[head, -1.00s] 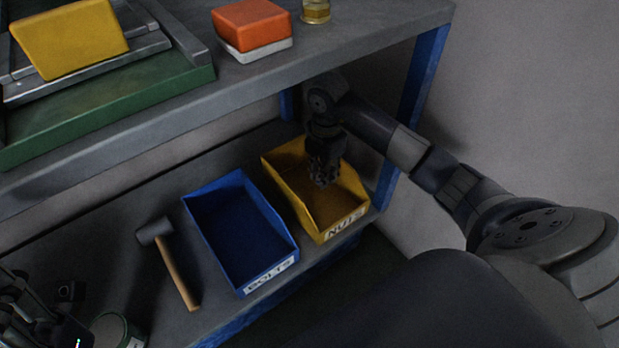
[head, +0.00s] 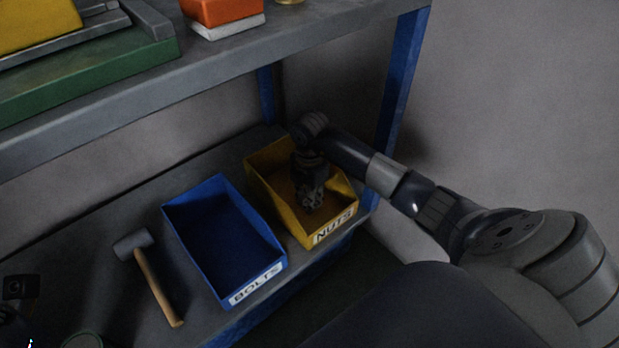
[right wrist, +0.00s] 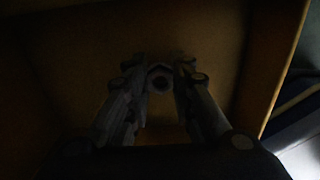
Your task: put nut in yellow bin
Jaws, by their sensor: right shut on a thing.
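The yellow bin (head: 283,215), labelled NUTS, stands on the lower shelf. My right gripper (head: 313,205) points down inside it, between its walls. In the right wrist view the right gripper (right wrist: 160,85) is shut on a dark nut (right wrist: 160,79), whose hole faces the camera. The bin's brown-yellow floor (right wrist: 120,35) and side wall (right wrist: 278,60) fill most of that dim view. The nut cannot be made out in the head view. Only a dark part at the left edge of the head view may be my left arm; its fingers do not show.
A blue bin (head: 205,270) labelled BOLTS stands left of the yellow one. A hammer (head: 155,280) lies further left. The upper shelf (head: 250,65) overhangs, with an orange block (head: 222,10) on it. A blue post (head: 402,85) rises behind my right arm.

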